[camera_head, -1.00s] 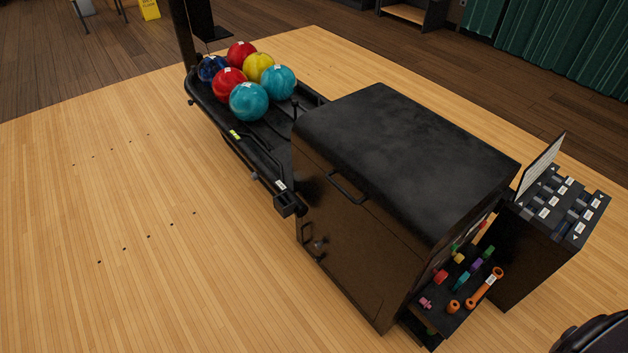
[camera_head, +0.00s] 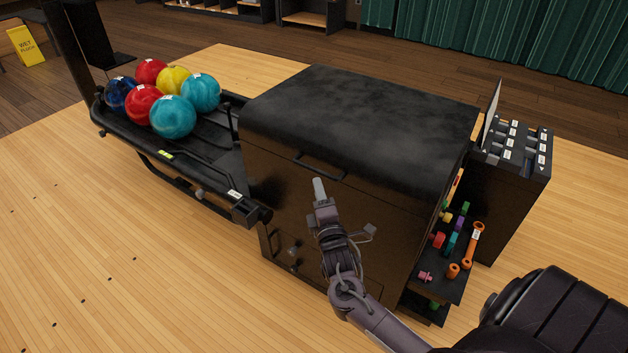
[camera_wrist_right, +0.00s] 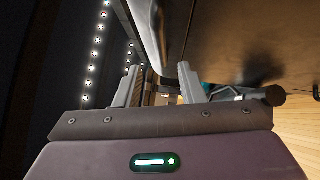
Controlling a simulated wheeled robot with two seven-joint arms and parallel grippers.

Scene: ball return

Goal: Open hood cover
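The black hood cover (camera_head: 365,115) lies closed on top of the ball return machine. A dark bar handle (camera_head: 320,166) sits on the front of it, near its lower edge. My right gripper (camera_head: 319,184) is in front of the machine, its fingertips just below the handle in the picture. In the right wrist view my right gripper (camera_wrist_right: 160,72) has its two fingers spread apart with nothing clearly held between them. The dark front panel of the machine (camera_wrist_right: 245,40) fills the upper right there. I cannot tell whether the fingers touch the handle. My left gripper is not in view.
Several bowling balls (camera_head: 172,117) rest on the rack (camera_head: 217,150) at the left. A shelf with colourful small parts and an orange wrench (camera_head: 473,245) is at the machine's right end, beside a black cabinet (camera_head: 520,185).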

